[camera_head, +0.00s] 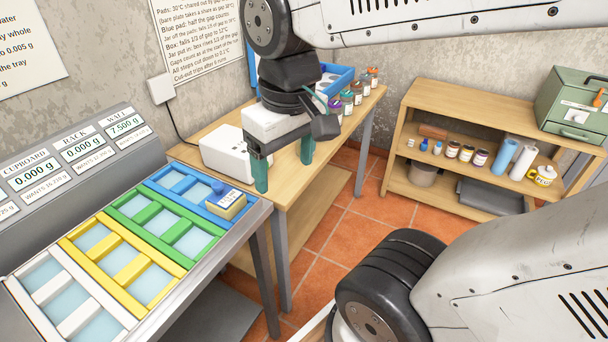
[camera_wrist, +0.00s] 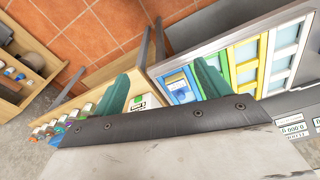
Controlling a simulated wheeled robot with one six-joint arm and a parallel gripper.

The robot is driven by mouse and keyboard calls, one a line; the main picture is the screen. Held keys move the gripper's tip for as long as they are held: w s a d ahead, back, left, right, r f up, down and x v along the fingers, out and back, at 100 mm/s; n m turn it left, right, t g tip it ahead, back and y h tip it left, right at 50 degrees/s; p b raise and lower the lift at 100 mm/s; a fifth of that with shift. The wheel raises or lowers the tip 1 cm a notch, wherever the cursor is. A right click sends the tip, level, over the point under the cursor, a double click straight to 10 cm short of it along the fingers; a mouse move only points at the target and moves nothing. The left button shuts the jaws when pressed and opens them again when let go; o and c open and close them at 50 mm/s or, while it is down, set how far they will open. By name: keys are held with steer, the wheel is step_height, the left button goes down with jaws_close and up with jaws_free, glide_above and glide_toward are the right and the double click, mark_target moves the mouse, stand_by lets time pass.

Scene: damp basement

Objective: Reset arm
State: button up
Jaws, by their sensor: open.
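My gripper (camera_head: 284,172) is open and empty, with green fingers spread apart. In the head view it hangs over the near end of the wooden table (camera_head: 325,148), to the right of the coloured pads. In the wrist view the two fingers of my gripper (camera_wrist: 160,92) stand apart with nothing held between them. My arm reaches in from the upper right and bends down to the gripper.
A white box (camera_head: 226,153) stands on the wooden table behind my gripper. Several small jars (camera_head: 346,100) and a blue tray (camera_head: 340,78) are farther back. A grey scale panel (camera_head: 85,160) lies left. A wooden shelf (camera_head: 480,115) with bottles stands right. Tiled floor (camera_head: 345,215) lies between.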

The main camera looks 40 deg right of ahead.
steer(key=shift+m, duration=0.3)
steer(key=s, duration=0.4)
steer(key=shift+d+f, duration=0.2)
steer(key=shift+f, duration=0.2)
steer(key=shift+c, duration=0.4)
